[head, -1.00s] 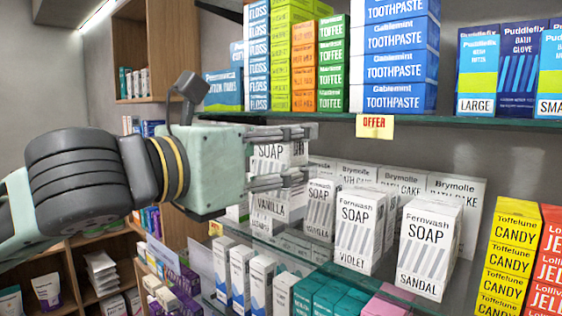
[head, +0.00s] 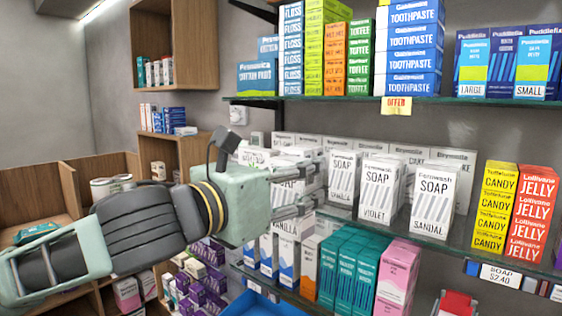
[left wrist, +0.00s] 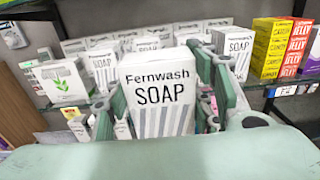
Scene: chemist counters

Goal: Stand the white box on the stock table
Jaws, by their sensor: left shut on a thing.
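My left gripper (head: 304,190) is shut on a white Fernwash soap box (head: 290,225) with grey stripes and "Vanilla" lettering. The fingers hide part of the box in the head view. In the left wrist view the same box (left wrist: 158,95) stands roughly upright between the two fingers (left wrist: 165,75), its printed face towards the camera. The box is at the front of the soap shelf; I cannot tell whether it touches the shelf. I cannot pick out the stock table with certainty. My right gripper is not in view.
More white soap boxes (head: 380,195) stand on the glass shelf (head: 400,236) close to the right of my gripper. Yellow candy (head: 494,205) and red jelly boxes (head: 532,215) are farther right. Wooden shelving (head: 178,160) stands at the left.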

